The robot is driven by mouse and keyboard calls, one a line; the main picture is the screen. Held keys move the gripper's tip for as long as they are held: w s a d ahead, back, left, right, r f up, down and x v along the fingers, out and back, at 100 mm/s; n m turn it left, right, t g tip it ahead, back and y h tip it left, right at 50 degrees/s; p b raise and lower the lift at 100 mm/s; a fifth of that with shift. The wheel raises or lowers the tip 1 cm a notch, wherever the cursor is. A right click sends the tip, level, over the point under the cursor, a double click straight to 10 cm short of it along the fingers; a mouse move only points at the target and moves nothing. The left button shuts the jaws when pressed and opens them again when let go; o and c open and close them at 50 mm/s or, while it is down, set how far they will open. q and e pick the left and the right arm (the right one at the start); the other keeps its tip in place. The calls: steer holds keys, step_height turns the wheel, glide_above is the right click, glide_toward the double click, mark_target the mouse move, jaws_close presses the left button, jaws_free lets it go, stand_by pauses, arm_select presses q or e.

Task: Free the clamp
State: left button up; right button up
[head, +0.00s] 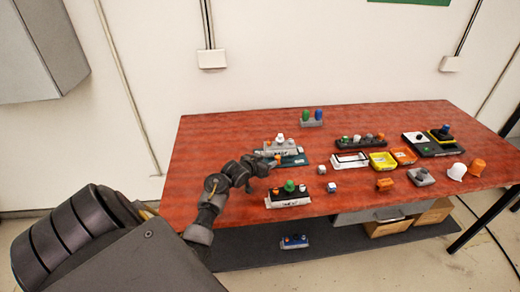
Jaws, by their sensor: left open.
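My left gripper (272,163) is open, low over the left part of the red table. It is at the front left of a pale grey device (280,146) with a white knob on top, which stands on a dark green board (293,160). The fingertips are small and partly merge with the device's front edge, so I cannot tell whether they touch it. No part can be clearly made out as a clamp at this size. My right gripper is not in view.
On the red table (230,140), a black block with knobs (288,190) stands in front of the device. The table's left end is clear.

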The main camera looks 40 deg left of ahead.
arm_select(q)
steer(key=v, duration=0.5)
steer(key=shift+s, duration=0.1)
stand_by(0.5)
